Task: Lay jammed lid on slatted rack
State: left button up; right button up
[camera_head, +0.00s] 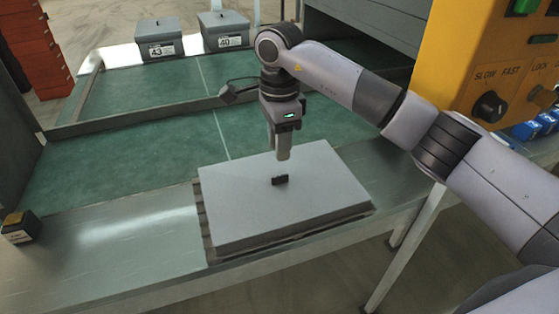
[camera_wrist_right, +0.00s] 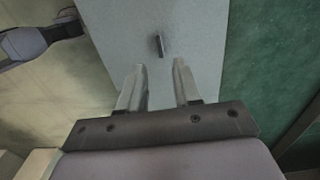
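The grey lid (camera_head: 290,200), a flat rectangle with a small black handle (camera_head: 280,180), lies flat on the slatted rack (camera_head: 206,232). The rack's slats show along the left side and under the front edge; the lid hides the remainder. My right gripper (camera_head: 283,157) points down above the lid, just behind the handle. In the right wrist view its two fingers (camera_wrist_right: 160,85) are apart with nothing between them. The handle (camera_wrist_right: 159,45) stands beyond the fingertips, apart from them, on the lid (camera_wrist_right: 135,25). My left gripper is not in view.
The rack sits on a metal ledge (camera_head: 120,250) in front of a green conveyor (camera_head: 150,115). Two grey boxes, labelled 43 (camera_head: 157,38) and 40 (camera_head: 225,30), stand at the back. A yellow control panel (camera_head: 455,50) is at right. A small black-and-yellow object (camera_head: 19,228) sits at left.

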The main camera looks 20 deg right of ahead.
notch_tip(320, 180, up, 5)
jog(key=shift+r, duration=0.1)
dwell(0.6)
